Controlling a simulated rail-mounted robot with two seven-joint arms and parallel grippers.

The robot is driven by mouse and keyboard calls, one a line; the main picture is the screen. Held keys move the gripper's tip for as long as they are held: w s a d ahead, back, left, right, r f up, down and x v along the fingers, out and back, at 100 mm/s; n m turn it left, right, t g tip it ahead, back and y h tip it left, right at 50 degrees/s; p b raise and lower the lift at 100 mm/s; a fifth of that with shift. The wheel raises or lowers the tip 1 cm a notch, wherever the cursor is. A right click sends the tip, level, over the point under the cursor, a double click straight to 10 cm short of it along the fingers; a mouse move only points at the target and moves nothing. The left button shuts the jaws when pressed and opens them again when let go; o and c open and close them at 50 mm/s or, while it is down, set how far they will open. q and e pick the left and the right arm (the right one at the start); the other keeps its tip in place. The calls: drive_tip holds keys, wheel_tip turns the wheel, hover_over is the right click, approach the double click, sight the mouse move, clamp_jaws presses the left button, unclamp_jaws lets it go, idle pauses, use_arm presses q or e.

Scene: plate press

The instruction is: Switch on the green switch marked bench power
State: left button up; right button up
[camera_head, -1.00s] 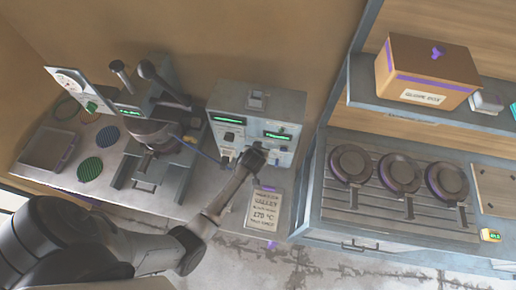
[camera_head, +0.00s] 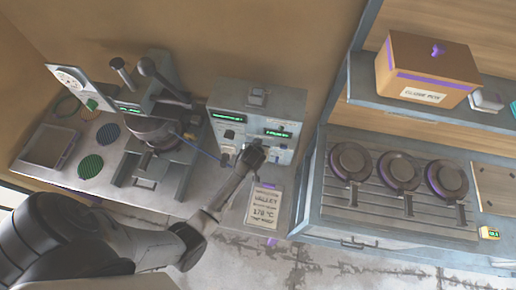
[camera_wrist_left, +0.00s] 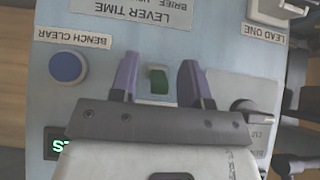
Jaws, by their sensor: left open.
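A small green switch (camera_wrist_left: 158,80) shows in the left wrist view on the face of a grey control box. No bench power label is readable there. My left gripper (camera_wrist_left: 160,77) is open, with its two purple-grey fingers on either side of the switch in the picture. I cannot tell whether they touch it or the panel. In the head view my left gripper (camera_head: 252,154) is at the front of the control box (camera_head: 232,98) and hides part of it. The right gripper is not in view.
Close by on the panel are a blue button (camera_wrist_left: 67,67) by a BENCH CLEAR label and a dark knob (camera_wrist_left: 246,107). A plate press (camera_head: 152,130) stands left of the box. A printed card (camera_head: 263,207) lies below it. Round black irons (camera_head: 352,162) sit at the right.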

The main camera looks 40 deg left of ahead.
use_arm(q)
drive_tip(key=v, duration=1.3)
drive_tip(key=shift+s+d+r+b, duration=0.2)
drive_tip(key=shift+s+r+b, duration=0.1)
drive_tip(key=shift+b, duration=0.15)
drive_tip(key=shift+w, duration=0.1)
drive_tip(key=s+d+r+m+h, duration=0.4)
drive_tip(key=s+d+r+m, duration=0.1)
drive_tip(key=r, duration=0.2)
drive_tip(key=s+f+m+g+p, duration=0.1)
drive_tip(key=s, duration=0.6)
drive_tip(key=s+f+m+g+p, duration=0.1)
drive_tip(key=s+f+m+g, duration=0.1)
drive_tip(key=s, duration=0.6)
drive_tip(key=shift+s+f+p, duration=0.3)
drive_tip(key=shift+a, duration=0.1)
idle(0.7)
